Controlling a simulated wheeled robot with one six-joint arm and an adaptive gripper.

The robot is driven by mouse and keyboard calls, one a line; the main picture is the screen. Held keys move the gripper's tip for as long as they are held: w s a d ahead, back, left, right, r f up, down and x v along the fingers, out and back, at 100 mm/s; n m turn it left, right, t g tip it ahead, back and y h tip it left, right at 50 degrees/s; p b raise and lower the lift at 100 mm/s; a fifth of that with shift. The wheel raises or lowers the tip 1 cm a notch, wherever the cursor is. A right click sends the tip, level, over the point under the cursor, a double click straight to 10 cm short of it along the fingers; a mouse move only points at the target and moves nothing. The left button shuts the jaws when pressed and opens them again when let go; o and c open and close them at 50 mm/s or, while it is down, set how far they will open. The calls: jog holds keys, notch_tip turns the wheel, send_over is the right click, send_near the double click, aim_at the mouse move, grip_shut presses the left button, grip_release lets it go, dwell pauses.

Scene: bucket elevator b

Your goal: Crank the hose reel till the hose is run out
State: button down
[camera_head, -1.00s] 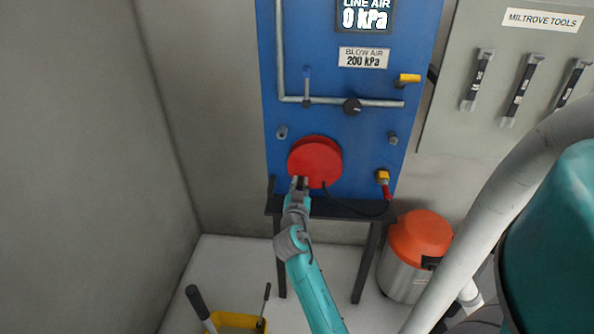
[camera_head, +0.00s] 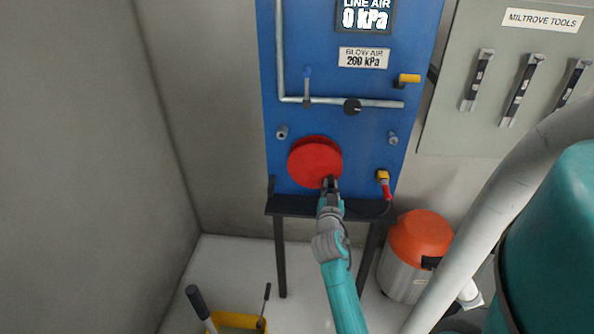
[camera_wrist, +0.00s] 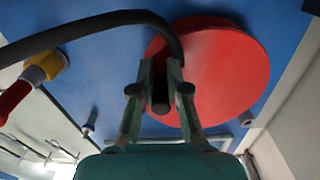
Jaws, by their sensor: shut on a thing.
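The red hose reel (camera_head: 314,158) is a round disc on the blue panel. My gripper (camera_head: 330,184) is at its lower right edge. In the wrist view the reel (camera_wrist: 225,70) fills the upper right, and my gripper (camera_wrist: 160,88) is shut on a dark crank handle (camera_wrist: 160,103) between its fingers. The black hose (camera_wrist: 95,28) runs from the reel, passing close above the fingertips, out to the left. A yellow fitting with a red nozzle (camera_head: 384,184) is on the panel to the right of the reel; it also shows in the wrist view (camera_wrist: 42,70).
A narrow black shelf (camera_head: 295,207) on legs is below the reel. A steel bin with an orange lid (camera_head: 420,236) stands at the right. The panel carries a pipe (camera_head: 380,102) and a line air display reading 0 kPa (camera_head: 367,16). A yellow bucket (camera_head: 238,321) is at lower left.

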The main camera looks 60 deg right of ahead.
aim_at(327, 148)
jog(key=shift+s+d+r, duration=0.3)
jog(key=shift+s+r, duration=0.4)
jog(key=shift+r, duration=0.1)
jog(key=r, duration=0.2)
jog(key=shift+s+d+r, duration=0.15)
jog(key=shift+s+r, duration=0.15)
jog(key=shift+s, duration=0.05)
notch_tip(327, 148, up, 3)
jog(key=shift+w+r, duration=0.1)
jog(key=shift+r, duration=0.1)
jog(key=r, duration=0.1)
jog(key=w+r, duration=0.1)
jog(key=shift+w+a+r, duration=0.25)
jog(key=shift+a+r, duration=0.15)
jog(key=shift+w+a+r, duration=0.2)
jog(key=shift+w+r, duration=0.3)
jog(key=shift+w+a+r, duration=0.2)
jog(key=shift+w+r, duration=0.25)
jog(key=shift+w, duration=0.05)
jog(key=w, duration=0.2)
jog(key=w+a+r, duration=0.1)
jog(key=shift+a, duration=0.1)
jog(key=c, duration=0.5)
grip_release()
jog(key=shift+s, duration=0.15)
